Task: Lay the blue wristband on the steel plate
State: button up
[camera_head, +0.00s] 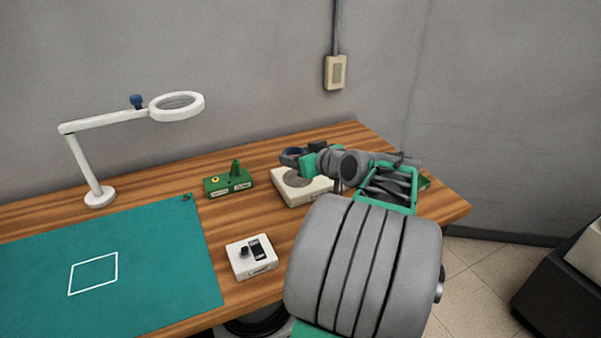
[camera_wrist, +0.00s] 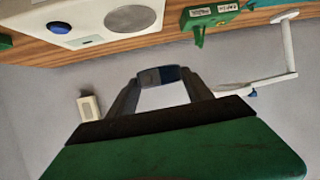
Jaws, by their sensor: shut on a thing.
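The blue wristband (camera_head: 293,154) is a small dark blue loop at the end of my gripper (camera_head: 303,158). In the wrist view the wristband (camera_wrist: 158,75) shows between the two dark fingertips, and my gripper is shut on it. The steel plate (camera_head: 298,178) is a round grey disc set in the top of a white box (camera_head: 308,196). In the head view the wristband appears just above and behind the plate, apart from it. The wrist view shows the plate (camera_wrist: 130,19) bare. My arm hides the right side of the box in the head view.
A green block (camera_head: 228,183) with a peg stands left of the white box. A small white switch box (camera_head: 251,257) is nearer. A teal mat (camera_head: 150,265) and a magnifier lamp (camera_head: 98,196) are at the left. A wall outlet (camera_head: 335,72) is behind.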

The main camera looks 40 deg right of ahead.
send_over(301, 180)
notch_tip(301, 180, down, 6)
jog(key=shift+s+a+r, duration=0.15)
jog(key=shift+f, duration=1.65)
jog(key=shift+f, duration=0.1)
jog(key=shift+f+b, duration=0.15)
jog(key=shift+b, duration=0.15)
jog(key=o, duration=1.3)
jog(key=shift+s+r+p, duration=0.1)
jog(key=shift+r+p, duration=0.25)
jog(key=shift+r, duration=0.05)
jog(key=v, duration=1.1)
jog(key=shift+s+r+b, duration=0.1)
jog(key=shift+s+b, duration=0.15)
jog(key=shift+b, duration=0.15)
